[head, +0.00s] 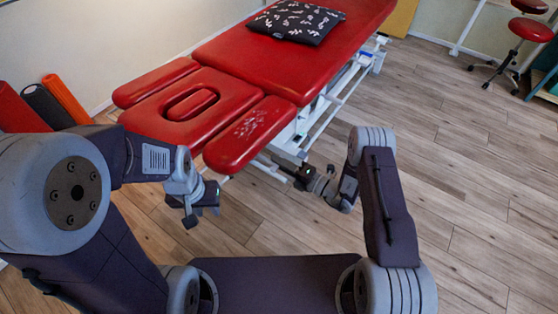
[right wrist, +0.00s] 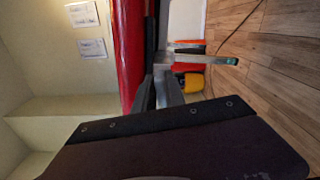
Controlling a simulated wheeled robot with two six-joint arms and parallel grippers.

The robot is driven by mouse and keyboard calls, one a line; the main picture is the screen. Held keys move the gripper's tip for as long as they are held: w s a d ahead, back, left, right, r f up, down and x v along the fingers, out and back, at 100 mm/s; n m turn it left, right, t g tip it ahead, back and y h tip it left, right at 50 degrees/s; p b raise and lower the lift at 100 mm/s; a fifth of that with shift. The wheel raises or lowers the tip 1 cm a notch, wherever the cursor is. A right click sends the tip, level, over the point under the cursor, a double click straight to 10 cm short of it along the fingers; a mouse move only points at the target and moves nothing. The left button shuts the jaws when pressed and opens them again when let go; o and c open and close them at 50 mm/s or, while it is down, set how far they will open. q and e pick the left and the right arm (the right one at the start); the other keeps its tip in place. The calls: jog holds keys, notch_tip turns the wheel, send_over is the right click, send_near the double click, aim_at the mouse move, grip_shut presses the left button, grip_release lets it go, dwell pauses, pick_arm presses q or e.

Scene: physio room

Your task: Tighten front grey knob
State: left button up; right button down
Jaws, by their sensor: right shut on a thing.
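The red treatment table (head: 270,68) stands ahead of me, with its split headrest end (head: 185,105) nearest. My right gripper (head: 304,173) is low beside the table's white frame, just right of the near armrest pad. It is shut on the front grey knob, which the jaws almost wholly hide in the head view. In the right wrist view my right gripper (right wrist: 158,90) reaches in beside the table's red edge (right wrist: 128,45); the knob cannot be told apart clearly there. My left gripper (head: 192,212) hangs left of the near armrest pad, apart from the table; its jaw opening is unclear.
A dark patterned cushion (head: 297,20) lies on the table. Orange (head: 66,98) and black (head: 47,104) rolls lean at the left wall. A red stool (head: 530,30) stands at the far right. The wooden floor (head: 450,150) to the right is clear.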

jog(key=shift+f+m, duration=0.2)
jog(key=shift+m, duration=1.3)
jog(key=c, duration=1.4)
grip_release()
jog(key=shift+c, duration=0.2)
jog(key=p+v, duration=0.1)
jog(key=v, duration=0.8)
jog(key=shift+p, duration=0.35)
